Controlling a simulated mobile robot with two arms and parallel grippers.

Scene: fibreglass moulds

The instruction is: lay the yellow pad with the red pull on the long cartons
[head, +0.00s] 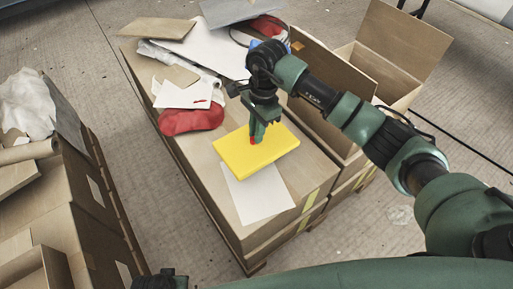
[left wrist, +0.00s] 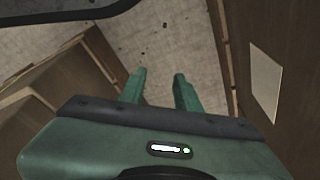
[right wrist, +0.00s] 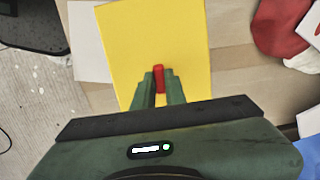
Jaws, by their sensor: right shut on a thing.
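The yellow pad (head: 255,150) is over the top of the long cartons (head: 215,185), partly over a white sheet. My right gripper (head: 256,138) is shut on its red pull (right wrist: 159,79), above the pad's face. The pad also shows in the right wrist view (right wrist: 150,35). I cannot tell whether the pad touches the carton top or hangs just above it. My left gripper (left wrist: 160,78) is open and empty in the left wrist view, low between cartons with the floor beyond it. In the head view only a bit of the left arm shows at the bottom edge.
A white sheet (head: 258,196) lies on the carton top under the pad. Red cloth (head: 190,120), papers and boards (head: 158,28) crowd the far end. An open carton (head: 385,65) stands at the right. More cartons (head: 75,215) stand at the left across a floor gap.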

